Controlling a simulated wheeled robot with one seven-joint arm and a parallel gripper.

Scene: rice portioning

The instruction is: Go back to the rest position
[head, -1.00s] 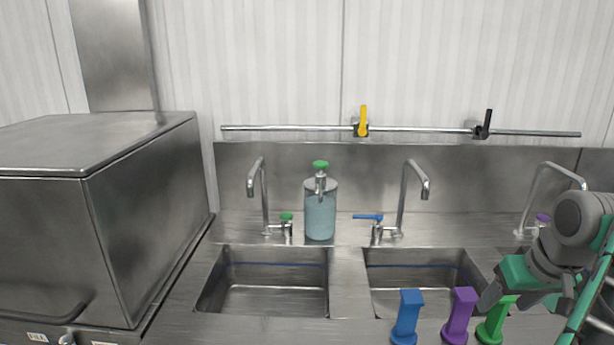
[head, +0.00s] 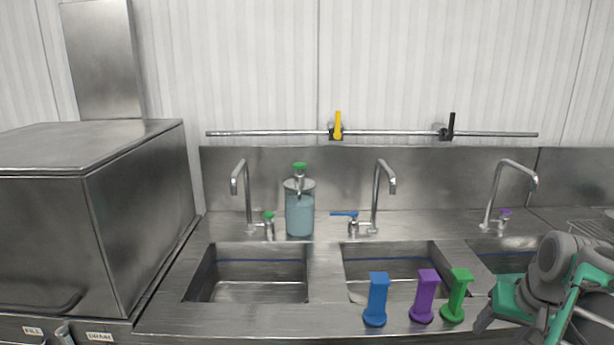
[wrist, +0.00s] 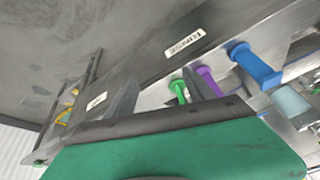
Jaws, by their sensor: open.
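My gripper (head: 484,322) is at the lower right of the head view, just right of the green handle-shaped piece (head: 457,296). In the wrist view my gripper (wrist: 160,98) has its two dark fingers apart with nothing held between them. A purple piece (head: 424,297) and a blue piece (head: 376,299) stand upright left of the green one on the counter's front edge. The wrist view also shows the green piece (wrist: 178,90), the purple piece (wrist: 208,80) and the blue piece (wrist: 255,66), apart from the gripper's palm.
Two sink basins (head: 248,293) sit behind the pieces, with a third at right. Faucets (head: 377,190) and a blue soap bottle (head: 300,212) stand behind them. A large steel box (head: 140,220) is at left. A wall rail (head: 390,133) holds yellow and black clips.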

